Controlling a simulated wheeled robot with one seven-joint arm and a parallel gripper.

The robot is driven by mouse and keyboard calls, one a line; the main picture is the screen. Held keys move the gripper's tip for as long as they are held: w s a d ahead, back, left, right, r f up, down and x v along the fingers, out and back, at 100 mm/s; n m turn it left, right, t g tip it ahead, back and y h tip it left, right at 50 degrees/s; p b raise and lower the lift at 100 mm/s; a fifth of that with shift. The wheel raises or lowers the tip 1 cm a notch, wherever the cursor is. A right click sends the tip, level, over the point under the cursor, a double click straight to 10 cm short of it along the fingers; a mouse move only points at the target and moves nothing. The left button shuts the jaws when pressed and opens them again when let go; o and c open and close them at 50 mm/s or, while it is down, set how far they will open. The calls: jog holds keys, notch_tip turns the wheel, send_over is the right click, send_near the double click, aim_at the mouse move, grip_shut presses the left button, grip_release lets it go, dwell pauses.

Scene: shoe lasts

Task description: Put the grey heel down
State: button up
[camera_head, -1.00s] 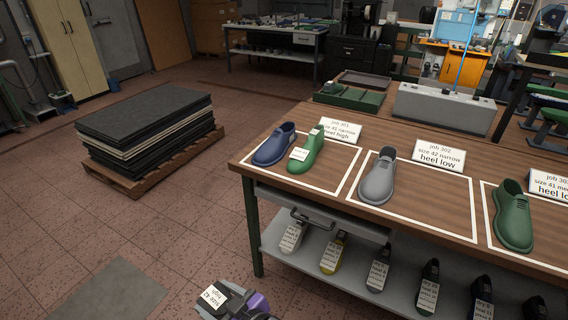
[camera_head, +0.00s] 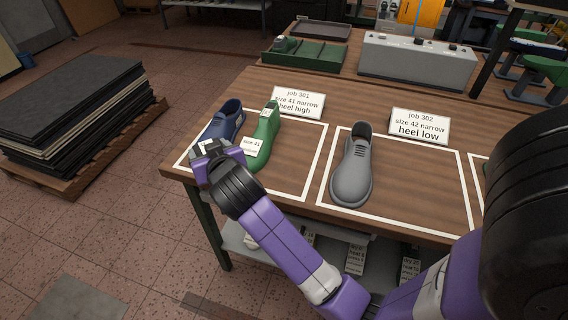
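My gripper (camera_head: 212,156) is at the left front of the table, over the job 301 square, seen from behind. A small grey piece with a white label, which looks like the grey heel (camera_head: 198,150), is at its fingertips. My fingers are mostly hidden, and I cannot tell whether the piece touches the table. The piece and gripper are in front of a dark blue shoe (camera_head: 229,116) and hide part of it. A green last (camera_head: 266,135) with a size 41 tag stands just to the right.
Cards for job 301 (camera_head: 298,103) and job 302 (camera_head: 420,126) stand behind their white-outlined squares. A grey shoe (camera_head: 352,175) stands in the job 302 square. A green tray (camera_head: 305,54) and a grey box (camera_head: 418,62) are farther back.

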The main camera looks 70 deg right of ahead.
jog(key=s+d+r+m+g+h+b, duration=0.1)
jog(key=s+d+r+m+g+h, duration=0.1)
jog(key=s+d+r+m, duration=0.3)
jog(key=s+d+r+g+h, duration=0.2)
jog(key=s+d+g, duration=0.1)
jog(key=d, duration=0.3)
notch_tip(320, 180, up, 4)
jog(key=m+g+b, duration=0.1)
jog(key=m+g, duration=0.3)
jog(key=g, duration=0.1)
send_over(293, 161)
jog(key=shift+h, duration=0.5)
notch_tip(293, 161, down, 20)
jog(key=shift+r, duration=0.2)
jog(key=shift+f+b, duration=0.2)
jog(key=shift+b, duration=0.15)
jog(key=o, duration=1.5)
jog(key=shift+c, duration=0.2)
jog(key=shift+r, duration=0.1)
